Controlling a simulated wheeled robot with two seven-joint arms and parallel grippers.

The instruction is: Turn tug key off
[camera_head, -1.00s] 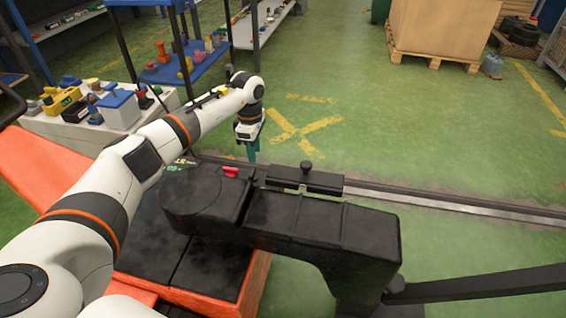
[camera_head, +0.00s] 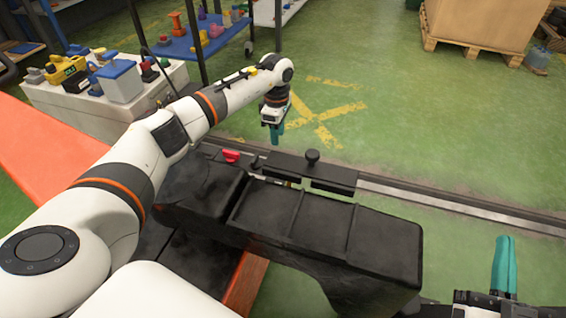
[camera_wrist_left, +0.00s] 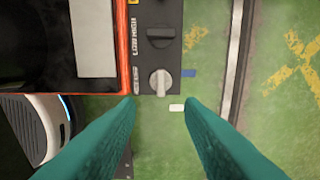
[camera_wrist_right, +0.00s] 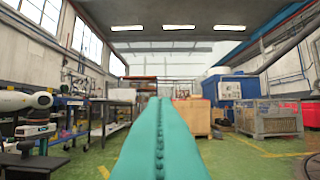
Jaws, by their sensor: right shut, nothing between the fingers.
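In the left wrist view a dark control panel (camera_wrist_left: 156,15) on the tug carries a pale grey key-like knob (camera_wrist_left: 160,82) at its lower end. A black knob (camera_wrist_left: 160,38) labelled LOW HIGH sits above it. My left gripper (camera_wrist_left: 160,103) is open, its teal fingers on either side of and just below the grey knob in the picture, with nothing between them. In the head view my left gripper (camera_head: 276,135) hangs pointing down beyond the tug's black body (camera_head: 310,225), which hides the panel. My right gripper (camera_head: 503,265) is shut and empty at lower right; its closed fingers (camera_wrist_right: 160,130) fill the right wrist view's centre.
A red knob (camera_head: 231,156) and a black plate with a round black knob (camera_head: 312,157) stand on the tug's far edge. A rail (camera_head: 440,204) runs along the green floor behind. A white bench (camera_head: 105,105) with tools stands at left.

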